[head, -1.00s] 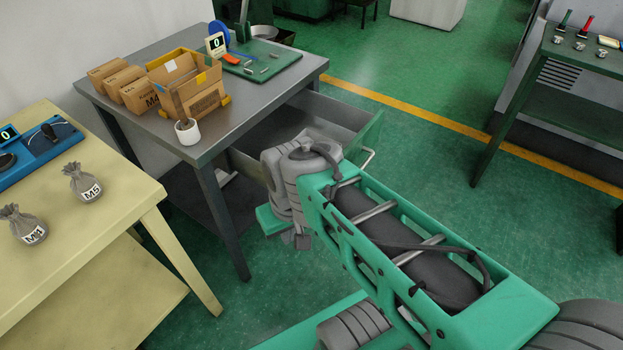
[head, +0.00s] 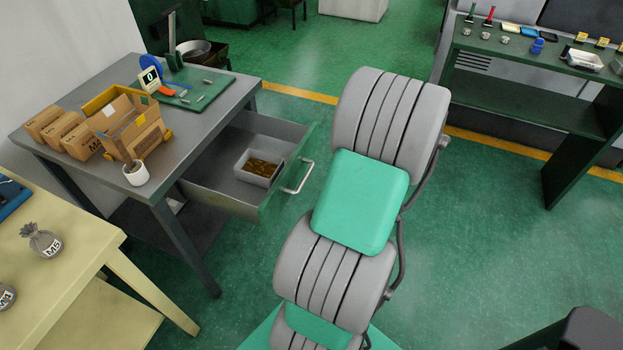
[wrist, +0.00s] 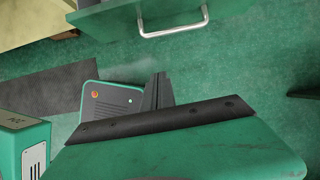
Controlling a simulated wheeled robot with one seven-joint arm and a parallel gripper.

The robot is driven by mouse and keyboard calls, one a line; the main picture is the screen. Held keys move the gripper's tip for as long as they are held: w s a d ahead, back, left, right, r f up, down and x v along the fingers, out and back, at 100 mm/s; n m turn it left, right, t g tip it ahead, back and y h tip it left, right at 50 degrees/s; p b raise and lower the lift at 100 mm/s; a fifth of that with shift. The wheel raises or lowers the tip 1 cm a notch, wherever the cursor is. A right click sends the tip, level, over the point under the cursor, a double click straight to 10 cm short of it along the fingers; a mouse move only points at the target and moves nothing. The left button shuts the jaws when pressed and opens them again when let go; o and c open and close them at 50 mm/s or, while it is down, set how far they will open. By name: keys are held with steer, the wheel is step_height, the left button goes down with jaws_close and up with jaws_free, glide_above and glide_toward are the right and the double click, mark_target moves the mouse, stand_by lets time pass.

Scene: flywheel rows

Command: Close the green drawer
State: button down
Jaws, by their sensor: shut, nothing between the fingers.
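The green drawer (head: 272,213) under the grey table stands pulled out, its green front facing right with a silver bar handle (head: 298,177). A white bin with brass-coloured parts (head: 258,167) sits inside it. In the wrist view the green drawer front (wrist: 165,18) and its handle (wrist: 174,30) show at the top. My gripper (wrist: 160,80) is shut and empty, its dark fingers below the handle in that view and apart from it. In the head view my arm fills the middle, and I cannot make out the fingers there.
The grey table (head: 205,125) holds cardboard boxes (head: 128,125), a white cup (head: 136,173) and a green mat (head: 200,85). A yellow table (head: 75,250) stands at the left. A dark green bench (head: 520,95) stands at the right. Green floor (head: 480,240) is clear between.

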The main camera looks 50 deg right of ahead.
steer(key=w+a+f, duration=0.2)
steer(key=w+f, duration=0.5)
steer(key=f, duration=0.1)
steer(key=shift+w+a+f, duration=0.15)
steer(key=shift+w+a, duration=0.2)
steer(key=shift+a, duration=0.05)
steer(key=shift+w, duration=0.1)
